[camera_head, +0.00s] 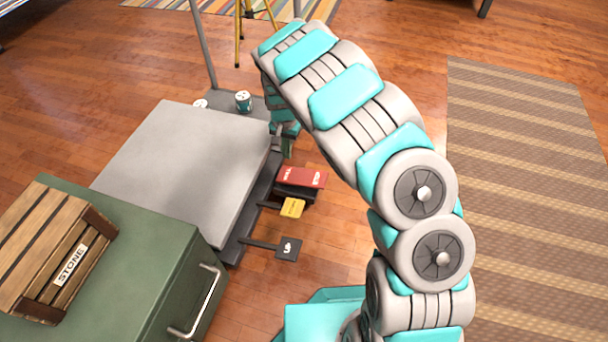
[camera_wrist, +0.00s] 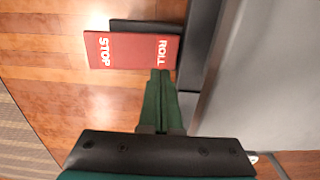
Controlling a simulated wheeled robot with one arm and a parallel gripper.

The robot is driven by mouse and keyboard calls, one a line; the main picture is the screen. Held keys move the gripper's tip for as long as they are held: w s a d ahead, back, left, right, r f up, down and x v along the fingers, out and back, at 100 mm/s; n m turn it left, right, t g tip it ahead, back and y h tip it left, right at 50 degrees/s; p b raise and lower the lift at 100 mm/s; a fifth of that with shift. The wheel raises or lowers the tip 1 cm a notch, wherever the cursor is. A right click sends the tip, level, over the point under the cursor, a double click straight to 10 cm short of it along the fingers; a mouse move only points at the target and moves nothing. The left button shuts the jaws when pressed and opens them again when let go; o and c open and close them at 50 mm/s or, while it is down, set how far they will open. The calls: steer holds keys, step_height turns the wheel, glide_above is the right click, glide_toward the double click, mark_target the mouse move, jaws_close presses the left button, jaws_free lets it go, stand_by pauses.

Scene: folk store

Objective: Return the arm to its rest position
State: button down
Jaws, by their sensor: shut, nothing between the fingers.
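My arm (camera_head: 345,97) is raised and bent over, with its end pointing down beside the grey platform. My gripper (camera_head: 283,145) is partly hidden behind the arm in the head view. In the wrist view my gripper (camera_wrist: 161,73) has its green fingers together, with nothing between them. The fingertips appear just beside a red pedal (camera_wrist: 132,50) marked "STOP" and "ROLL". I cannot tell whether they touch it. The red pedal also shows in the head view (camera_head: 304,177), below the gripper.
A grey flat-topped machine (camera_head: 185,165) stands left of the gripper. A yellow pedal (camera_head: 292,207) and a dark pedal (camera_head: 288,248) stick out from it. A green cabinet (camera_head: 130,255) bears a wooden crate (camera_head: 50,250). A striped rug (camera_head: 520,180) and open wooden floor lie to the right.

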steer(key=shift+r, duration=0.4)
steer(key=s+d+r+p, duration=0.2)
steer(key=s+d+r, duration=0.3)
steer(key=r, duration=0.3)
steer(key=s+d+r+p, duration=0.1)
steer(key=s+d+r, duration=0.35)
steer(key=r, duration=0.35)
steer(key=s+d+r+p, duration=0.2)
steer(key=s+d+r, duration=0.25)
steer(key=r, duration=0.35)
steer(key=s+d+r+n+p, duration=0.1)
steer(key=s+r, duration=0.2)
steer(key=s, duration=0.6)
steer(key=s+d+r+n+g+p, duration=0.1)
steer(key=s+r+p, duration=0.1)
steer(key=s, duration=0.7)
steer(key=s+d+r+n+p, duration=0.1)
steer(key=s+r+n, duration=0.1)
steer(key=s+r, duration=0.3)
steer(key=s, duration=0.4)
steer(key=shift+d+g+p, duration=0.2)
steer(key=shift+g+p, duration=0.15)
steer(key=shift+g, duration=0.05)
